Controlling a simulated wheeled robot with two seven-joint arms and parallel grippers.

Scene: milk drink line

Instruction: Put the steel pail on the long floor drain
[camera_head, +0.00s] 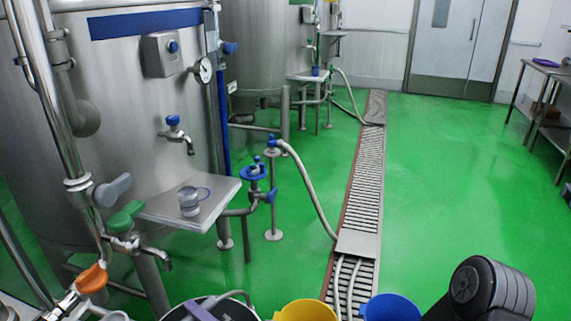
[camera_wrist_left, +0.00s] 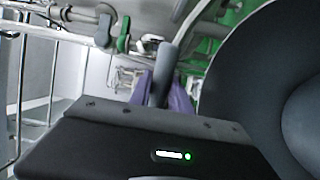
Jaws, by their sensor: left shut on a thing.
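The long floor drain (camera_head: 362,188) is a slotted metal grate with a reddish edge, running from the bottom middle away towards the far wall in the head view. The steel pail (camera_head: 238,309) shows only as a dark round rim with a bail at the bottom edge; the rest is cut off. My left gripper (camera_head: 200,312), with purple fingers, is at this rim, left of the drain. In the left wrist view the purple fingers of my left gripper (camera_wrist_left: 160,92) are shut on a grey bar, seemingly the pail's handle.
A yellow bucket (camera_head: 305,310) and a blue bucket (camera_head: 391,308) stand at the bottom. Hoses (camera_head: 308,185) and a plate (camera_head: 358,244) lie over parts of the drain. Steel tanks and valves fill the left. The green floor (camera_head: 440,190) right of the drain is clear.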

